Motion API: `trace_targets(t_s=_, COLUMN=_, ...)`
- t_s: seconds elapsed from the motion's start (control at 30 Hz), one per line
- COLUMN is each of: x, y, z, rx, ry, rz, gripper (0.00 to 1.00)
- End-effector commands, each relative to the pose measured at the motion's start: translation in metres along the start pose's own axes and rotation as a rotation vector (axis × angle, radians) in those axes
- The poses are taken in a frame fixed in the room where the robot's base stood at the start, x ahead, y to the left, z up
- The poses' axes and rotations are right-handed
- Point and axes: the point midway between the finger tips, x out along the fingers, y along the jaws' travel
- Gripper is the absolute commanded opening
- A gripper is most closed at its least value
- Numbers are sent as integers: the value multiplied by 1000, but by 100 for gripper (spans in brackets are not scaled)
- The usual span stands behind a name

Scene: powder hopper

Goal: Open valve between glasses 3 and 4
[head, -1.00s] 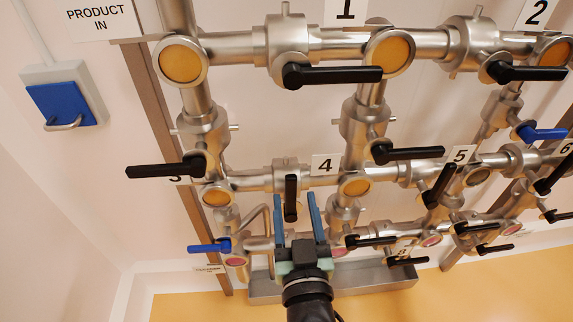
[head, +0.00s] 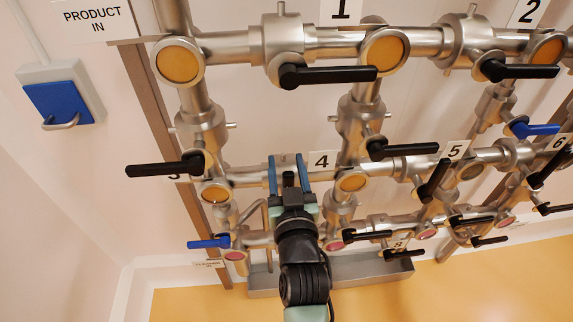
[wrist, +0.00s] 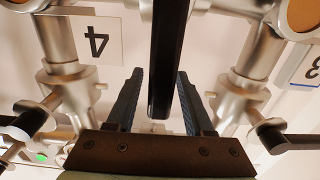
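Glass 3 (head: 215,192) and glass 4 (head: 352,181) are amber round windows joined by a horizontal steel pipe (head: 245,179). The valve between them is mostly hidden behind my gripper (head: 287,163) in the head view. Its black handle (wrist: 168,55) shows large in the wrist view, pointing down from the valve, crosswise to the pipe. My gripper is open, with its two blue fingers on either side of the handle. The handle's free end lies between the fingers; whether either finger touches it cannot be told. The 4 label (head: 322,161) is clear; the 3 label is partly covered.
Another black handle (head: 163,168) sticks out left above glass 3, and one (head: 403,150) points right above glass 4. A blue handle (head: 208,243) is at lower left. A steel tray (head: 345,279) runs below the pipes.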

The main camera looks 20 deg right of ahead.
Motion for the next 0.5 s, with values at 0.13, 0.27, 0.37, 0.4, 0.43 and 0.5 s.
trace_targets(t_s=0.13, x=0, y=0, z=0, rx=0, ry=0, rz=0, gripper=23)
trace_targets(t_s=0.27, x=0, y=0, z=0, rx=0, ry=0, rz=0, gripper=0)
trace_targets(t_s=0.37, x=0, y=0, z=0, rx=0, ry=0, rz=0, gripper=0)
trace_targets(t_s=0.4, x=0, y=0, z=0, rx=0, ry=0, rz=-1, gripper=0)
trace_targets(t_s=0.43, x=0, y=0, z=0, rx=0, ry=0, rz=-1, gripper=0)
trace_targets(t_s=0.5, x=0, y=0, z=0, rx=0, ry=0, rz=-1, gripper=0)
